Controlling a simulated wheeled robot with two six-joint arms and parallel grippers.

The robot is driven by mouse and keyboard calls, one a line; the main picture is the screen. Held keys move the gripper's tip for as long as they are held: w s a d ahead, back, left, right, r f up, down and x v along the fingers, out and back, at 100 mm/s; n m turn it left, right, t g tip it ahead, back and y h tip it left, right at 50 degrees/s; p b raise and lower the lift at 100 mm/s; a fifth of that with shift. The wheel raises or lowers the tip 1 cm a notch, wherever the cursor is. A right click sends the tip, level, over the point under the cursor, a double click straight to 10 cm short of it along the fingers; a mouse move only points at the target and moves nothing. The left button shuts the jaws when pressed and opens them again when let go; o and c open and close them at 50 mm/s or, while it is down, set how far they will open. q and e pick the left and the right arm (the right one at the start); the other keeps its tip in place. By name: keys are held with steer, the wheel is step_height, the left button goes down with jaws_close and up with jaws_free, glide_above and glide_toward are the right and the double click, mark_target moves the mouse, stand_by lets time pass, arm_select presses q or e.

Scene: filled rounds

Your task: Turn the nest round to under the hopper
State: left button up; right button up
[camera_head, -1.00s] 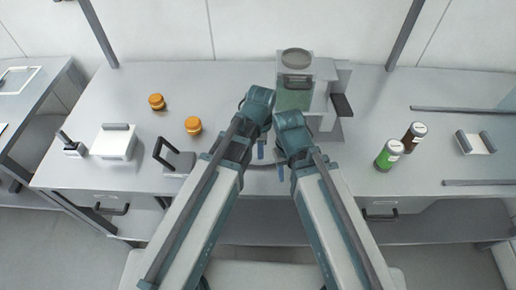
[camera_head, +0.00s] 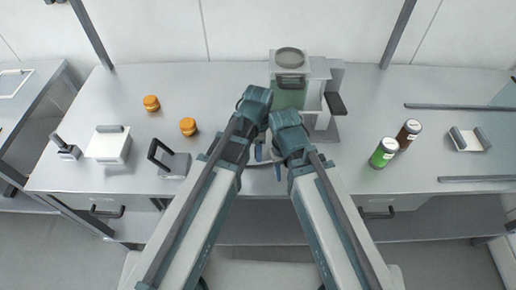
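The hopper (camera_head: 290,95), a box with a greenish front and a round grey lid, stands on a pale grey machine at the back middle of the bench. Both my arms reach to the bench just in front of it. My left gripper (camera_head: 259,152) points down, with a blue fingertip showing. My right gripper (camera_head: 278,171) is close beside it, also mostly hidden by its own arm. A curved grey edge shows low between them; it may be the nest, which is otherwise hidden. I cannot tell whether either gripper touches it or holds anything.
Two orange jars (camera_head: 188,126) and a white box (camera_head: 109,145) are on the left of the bench (camera_head: 225,85). A black-handled grey piece (camera_head: 172,161) stands near my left arm.

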arm_select(q)
steer(key=shift+a, duration=0.1)
step_height(320, 180, up, 14)
steer(key=p, duration=1.4)
arm_select(e)
step_height(320, 180, up, 14)
arm_select(q)
steer(key=shift+f, duration=0.1)
arm_select(e)
steer(key=shift+a+f, duration=0.1)
arm_select(q)
steer(key=s+a+m, duration=0.3)
steer(key=a+m, duration=1.1)
steer(key=m, duration=0.4)
steer(key=s+d+f+m+b, duration=0.1)
steer(key=d+f+b, duration=0.2)
steer(key=f+b, duration=0.1)
steer(key=s+d+f+m+b, duration=0.2)
steer(key=d+f+b, duration=0.2)
steer(key=s+d+f+m+y+b, duration=0.1)
steer(key=s+d+f+b, duration=0.1)
steer(key=d+f+b, duration=0.1)
steer(key=shift+s+d+f+m+b, duration=0.3)
steer(key=shift+d+f+b, duration=0.15)
steer(key=shift+b, duration=0.1)
arm_select(e)
step_height(320, 180, down, 12)
steer(key=shift+r, duration=0.1)
arm_select(q)
steer(key=shift+r, duration=0.1)
